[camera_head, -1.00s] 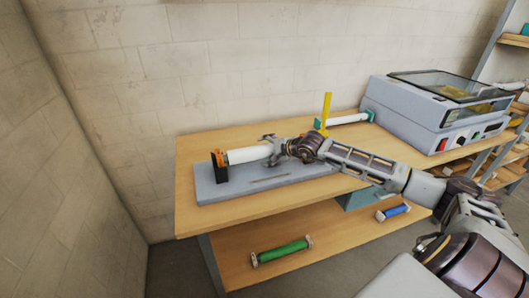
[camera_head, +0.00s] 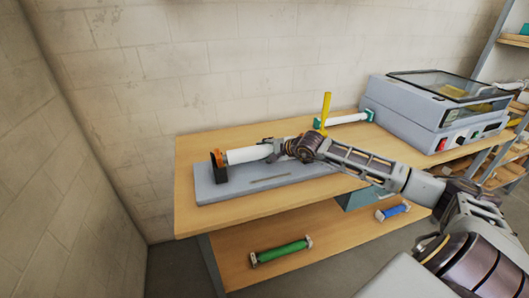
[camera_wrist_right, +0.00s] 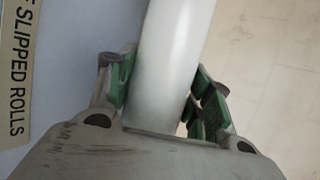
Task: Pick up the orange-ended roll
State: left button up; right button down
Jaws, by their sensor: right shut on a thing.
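The orange-ended roll (camera_head: 246,155) is a white cylinder lying on a grey stand (camera_head: 226,186), its orange end (camera_head: 219,158) at the left by a black upright support (camera_head: 220,173). My right gripper (camera_head: 272,150) is at the roll's right part. In the right wrist view the white roll (camera_wrist_right: 166,70) runs between the green-padded fingers of my right gripper (camera_wrist_right: 162,88), which is shut on it. The roll's right end is hidden behind the gripper. I cannot tell whether the roll touches its support. My left gripper is not in view.
A yellow upright piece (camera_head: 325,110) and a white roll with teal ends (camera_head: 346,119) are behind my right arm. The grey laminator (camera_head: 424,122) stands at the right. The lower shelf holds a green roll (camera_head: 281,251) and a blue roll (camera_head: 393,212).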

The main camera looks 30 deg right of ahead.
aim_at(266, 144)
jog(key=shift+r, duration=0.6)
notch_tip(266, 144, up, 7)
jog(key=shift+r+p, duration=0.2)
jog(key=shift+p, duration=0.8)
jog(key=shift+r, duration=0.8)
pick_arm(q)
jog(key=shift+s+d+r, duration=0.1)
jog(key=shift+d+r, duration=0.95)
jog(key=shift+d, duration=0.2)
pick_arm(e)
jog(key=shift+f, duration=0.1)
